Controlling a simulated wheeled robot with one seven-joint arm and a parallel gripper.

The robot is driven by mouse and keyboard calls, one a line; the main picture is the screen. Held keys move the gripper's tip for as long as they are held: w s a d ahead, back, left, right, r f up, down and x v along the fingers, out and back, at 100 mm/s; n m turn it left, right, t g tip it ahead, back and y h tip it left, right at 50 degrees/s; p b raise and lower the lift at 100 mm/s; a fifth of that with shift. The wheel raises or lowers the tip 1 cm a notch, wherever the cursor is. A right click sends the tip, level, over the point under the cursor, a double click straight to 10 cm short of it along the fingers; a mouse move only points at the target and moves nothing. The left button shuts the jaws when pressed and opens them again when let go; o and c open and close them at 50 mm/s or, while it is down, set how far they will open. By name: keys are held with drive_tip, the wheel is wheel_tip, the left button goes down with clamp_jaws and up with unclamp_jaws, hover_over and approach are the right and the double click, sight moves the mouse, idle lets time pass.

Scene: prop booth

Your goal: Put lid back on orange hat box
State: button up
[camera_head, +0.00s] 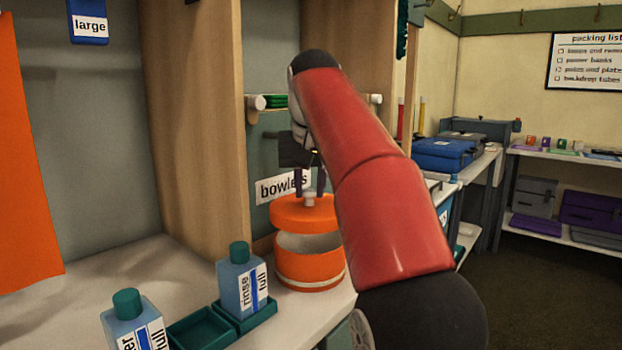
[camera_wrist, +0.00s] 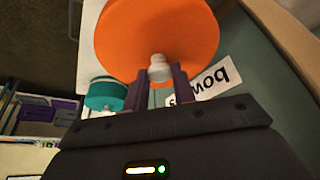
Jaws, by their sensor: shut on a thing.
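The orange hat box (camera_head: 305,268) stands on the white counter near its front right edge, with a pale band near its base and its pale inside showing. The round orange lid (camera_head: 290,212) is above the box, tilted a little, with a gap at the front; whether its back edge touches the box I cannot tell. My gripper (camera_head: 310,194) is shut on the lid's white knob. In the wrist view the lid (camera_wrist: 150,30) fills the top, and the knob (camera_wrist: 159,68) sits between the fingers of my gripper (camera_wrist: 161,78). The wrist view does not clearly show the box.
A "bowlers" label (camera_head: 272,188) is on the panel behind. A wooden post (camera_head: 190,120) rises at left. A teal-lidded container (camera_wrist: 106,93) shows in the wrist view.

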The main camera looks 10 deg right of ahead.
sight(311, 207)
drive_tip(key=shift+f, duration=0.75)
drive_tip(key=shift+f+b, duration=1.7)
drive_tip(key=shift+f, duration=0.6)
drive_tip(key=shift+r+p, duration=0.1)
drive_tip(key=shift+p, duration=0.35)
drive_tip(key=shift+f, duration=0.25)
idle(0.4)
drive_tip(key=o, duration=1.5)
drive_tip(key=shift+r+p, duration=0.15)
drive_tip(key=shift+p, duration=0.2)
